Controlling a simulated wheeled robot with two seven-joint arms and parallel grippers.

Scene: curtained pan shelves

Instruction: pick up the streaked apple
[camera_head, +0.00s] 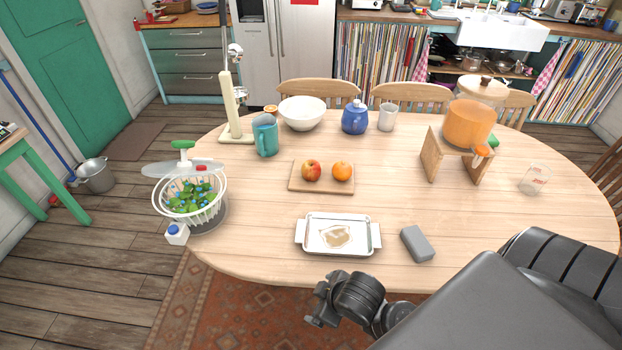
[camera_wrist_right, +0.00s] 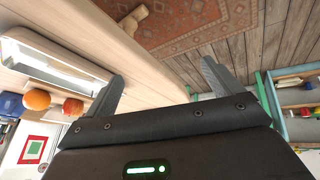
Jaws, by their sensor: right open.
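The streaked apple (camera_head: 311,170), red and yellow, sits on a wooden board (camera_head: 322,188) near the middle of the table, just left of an orange (camera_head: 342,171). In the right wrist view the apple (camera_wrist_right: 73,107) shows at the left edge, beside the orange (camera_wrist_right: 37,99). My right gripper (camera_head: 322,302) is in front of the table's near edge, well short of the apple. In the right wrist view its two fingers (camera_wrist_right: 162,85) are apart with nothing between them. My left gripper is not in view.
A metal tray (camera_head: 338,247) and a grey block (camera_head: 417,244) lie between my right gripper and the board. A teal mug (camera_head: 265,136), white bowl (camera_head: 302,113) and blue pot (camera_head: 354,118) stand behind. A colander (camera_head: 191,200) is at left.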

